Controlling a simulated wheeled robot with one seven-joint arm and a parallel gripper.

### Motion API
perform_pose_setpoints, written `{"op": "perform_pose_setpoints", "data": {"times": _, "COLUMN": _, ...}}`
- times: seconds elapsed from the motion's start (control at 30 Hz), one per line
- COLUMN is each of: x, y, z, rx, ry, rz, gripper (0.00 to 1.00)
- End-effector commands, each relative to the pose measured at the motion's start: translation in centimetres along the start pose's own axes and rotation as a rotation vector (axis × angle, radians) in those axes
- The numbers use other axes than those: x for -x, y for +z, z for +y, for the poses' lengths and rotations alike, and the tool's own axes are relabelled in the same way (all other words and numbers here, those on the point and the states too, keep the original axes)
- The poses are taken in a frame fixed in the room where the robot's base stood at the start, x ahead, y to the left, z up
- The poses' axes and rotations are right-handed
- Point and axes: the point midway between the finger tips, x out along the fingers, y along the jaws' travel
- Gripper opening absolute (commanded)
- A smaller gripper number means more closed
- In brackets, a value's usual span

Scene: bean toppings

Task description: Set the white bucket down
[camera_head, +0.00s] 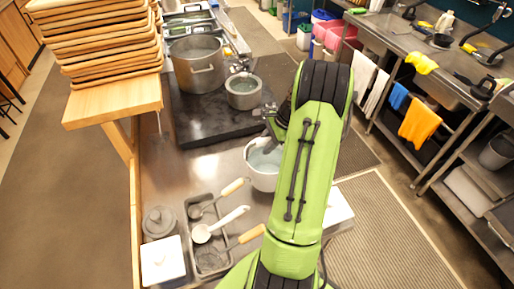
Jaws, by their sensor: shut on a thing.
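The white bucket (262,176) is at the middle of the picture, over or on the steel counter, just in front of the dark stove. It looks upright, and its inside looks pale. My gripper (271,128) is at the bucket's far rim, shut on the bucket. My green arm covers the bucket's right side and most of the gripper, so the fingertips are hard to see. I cannot tell whether the bucket's base touches the counter.
A large pot (198,68) and a smaller pot (243,92) stand on the dark stove (205,122). A tray (189,216) of ladles lies at front left, near a lidded pot (159,222) and a white box (163,262). Bare counter (205,170) lies left of the bucket.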

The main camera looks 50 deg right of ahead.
Motion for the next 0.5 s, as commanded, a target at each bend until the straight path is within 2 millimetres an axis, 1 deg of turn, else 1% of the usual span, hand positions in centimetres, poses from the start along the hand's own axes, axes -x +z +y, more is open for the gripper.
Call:
{"op": "perform_pose_setpoints", "data": {"times": 0.03, "x": -0.5, "y": -0.1, "z": 0.0, "rx": 0.005, "ry": -0.003, "rz": -0.001, "gripper": 0.00}}
{"op": "perform_pose_setpoints", "data": {"times": 0.17, "x": -1.4, "y": -0.5, "z": 0.1, "rx": 0.006, "ry": -0.005, "rz": -0.001, "gripper": 0.00}}
{"op": "perform_pose_setpoints", "data": {"times": 0.4, "x": -4.3, "y": -1.7, "z": 0.7, "rx": 0.006, "ry": -0.004, "rz": -0.002, "gripper": 0.00}}
{"op": "perform_pose_setpoints", "data": {"times": 0.5, "x": -4.4, "y": -1.8, "z": 0.7, "rx": 0.007, "ry": -0.007, "rz": 0.000, "gripper": 0.00}}
